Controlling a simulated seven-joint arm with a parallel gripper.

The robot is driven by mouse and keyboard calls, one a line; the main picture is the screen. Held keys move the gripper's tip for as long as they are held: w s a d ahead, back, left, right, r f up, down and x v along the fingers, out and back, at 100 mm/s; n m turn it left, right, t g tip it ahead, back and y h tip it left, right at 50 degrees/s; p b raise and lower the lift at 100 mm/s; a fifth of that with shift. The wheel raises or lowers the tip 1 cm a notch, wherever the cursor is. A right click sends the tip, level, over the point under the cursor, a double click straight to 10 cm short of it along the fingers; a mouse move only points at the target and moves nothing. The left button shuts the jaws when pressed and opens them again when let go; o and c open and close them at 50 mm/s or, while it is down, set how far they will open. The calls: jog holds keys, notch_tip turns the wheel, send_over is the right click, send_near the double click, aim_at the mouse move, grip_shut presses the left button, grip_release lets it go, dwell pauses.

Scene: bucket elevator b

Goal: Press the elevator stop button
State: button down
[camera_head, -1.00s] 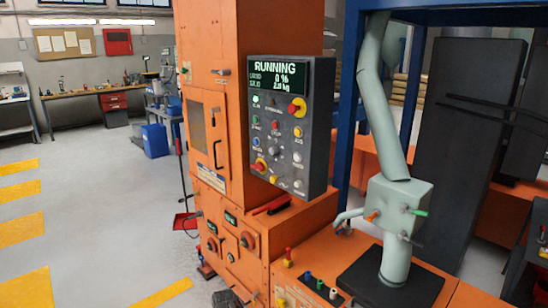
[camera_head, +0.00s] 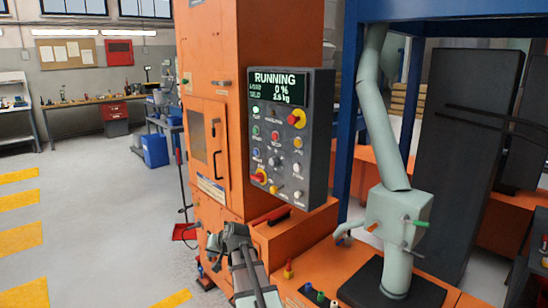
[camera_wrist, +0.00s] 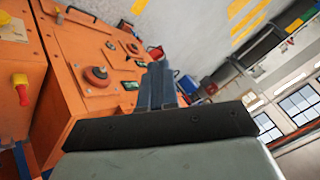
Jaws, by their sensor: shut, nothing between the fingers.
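The control panel (camera_head: 318,150) is a dark box on the orange elevator housing, and its screen (camera_head: 277,87) reads RUNNING. A red button (camera_head: 276,135) sits mid-panel with a small label that looks like STOP. A larger red knob on a yellow base (camera_head: 297,119) is at the upper right.
A pale green pipe and valve body (camera_head: 398,215) stand at the right beside a blue frame post (camera_head: 350,110). Lower housing knobs (camera_wrist: 97,76) show in the wrist view. Open floor lies left.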

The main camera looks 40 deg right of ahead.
aim_at(275, 136)
jog(key=w+d+r+m+t+h, duration=0.1)
jog(key=w+d+r+m+t, duration=0.15)
jog(key=r, duration=0.75)
jog(key=w+d+r+m+t+h, duration=0.1)
jog(key=w+d+r+m+t, duration=0.2)
jog(key=r, duration=0.6)
jog(key=w+d+r+m+t+h, duration=0.1)
jog(key=w+d+r+m+t, duration=0.2)
jog(key=r, duration=0.7)
jog(key=s+d+r+m+g+h, duration=0.1)
jog(key=s+d+r+m+h, duration=0.1)
jog(key=m, duration=0.6)
jog(key=s+d+r+m+h, duration=0.2)
jog(key=d+m+h, duration=0.3)
jog(key=m+h, duration=0.2)
jog(key=s+d+r+m+g+h, duration=0.1)
jog(key=s+d+m+h, duration=0.1)
jog(key=m, duration=0.7)
jog(key=d+h, duration=0.1)
jog(key=h, duration=0.1)
jog(key=shift+d+r+g+h, duration=0.3)
jog(key=shift+d+r+g, duration=0.05)
jog(key=shift+r, duration=0.05)
jog(key=d, duration=0.8)
jog(key=shift+d, duration=0.4)
